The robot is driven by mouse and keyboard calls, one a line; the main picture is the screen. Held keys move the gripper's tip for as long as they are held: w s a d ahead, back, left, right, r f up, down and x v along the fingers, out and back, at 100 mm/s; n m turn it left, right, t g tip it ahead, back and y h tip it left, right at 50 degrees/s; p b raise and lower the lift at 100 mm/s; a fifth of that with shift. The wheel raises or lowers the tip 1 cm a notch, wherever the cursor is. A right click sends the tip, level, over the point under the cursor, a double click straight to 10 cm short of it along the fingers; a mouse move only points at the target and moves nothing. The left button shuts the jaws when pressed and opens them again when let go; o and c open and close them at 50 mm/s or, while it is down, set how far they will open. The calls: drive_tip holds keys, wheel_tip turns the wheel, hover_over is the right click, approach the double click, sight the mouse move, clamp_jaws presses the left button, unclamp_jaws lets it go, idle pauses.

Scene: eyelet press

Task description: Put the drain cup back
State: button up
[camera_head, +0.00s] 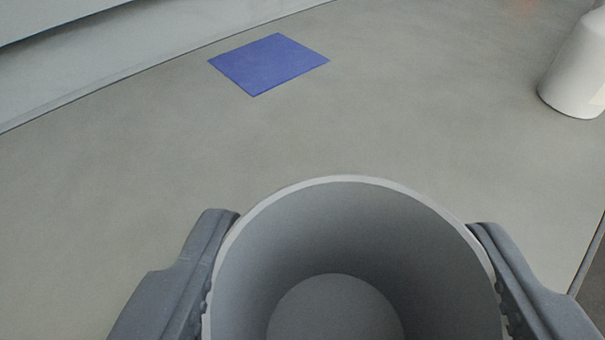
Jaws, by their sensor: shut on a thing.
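The drain cup (350,235) is a grey, round, open-topped cup at the bottom middle of the view. I look down into it, and the part of its inside that shows is empty. My gripper (352,270) is shut on the cup, with one dark grey finger against its left side and the other against its right side. The cup's lower outside is hidden, so I cannot tell whether it touches the surface below.
A flat blue square (268,63) lies on the grey surface (130,170) ahead and to the left. A white container (577,65) stands at the upper right. A pale wall or ledge (150,45) borders the upper left. The surface's edge shows at lower right. The middle is clear.

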sight(324, 255)
drive_tip(key=shift+w+a+f, duration=0.15)
drive_tip(key=shift+w, duration=1.05)
drive_tip(key=shift+f, duration=1.8)
drive_tip(key=shift+r, duration=0.1)
drive_tip(key=o, duration=0.9)
drive_tip(key=shift+s+r, duration=0.2)
drive_tip(key=shift+s, duration=0.05)
drive_tip(key=v, duration=1.1)
drive_tip(key=shift+s, duration=0.15)
